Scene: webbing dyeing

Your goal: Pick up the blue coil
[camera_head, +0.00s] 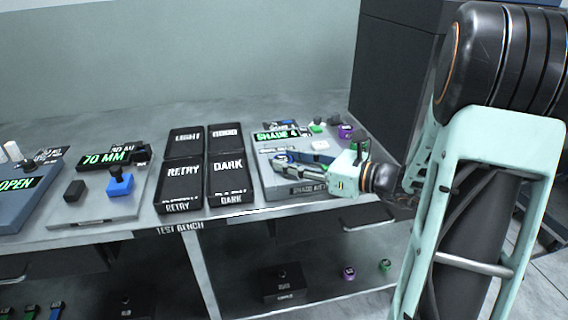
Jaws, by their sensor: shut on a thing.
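My gripper (284,165) reaches in from the right over the shade tester (300,188) on the bench. Its fingers point left and are shut on a blue thing (295,156), which I take to be the blue coil. Only strips of blue show along the fingers, and most of it is hidden. I cannot tell whether it still touches the tester's surface.
Black trays marked RETRY (182,172) and DARK (229,167) stand left of the tester. A purple coil (346,131) sits behind my gripper. A blue block (120,187) with a black knob is farther left. A dark cabinet (395,85) rises behind right.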

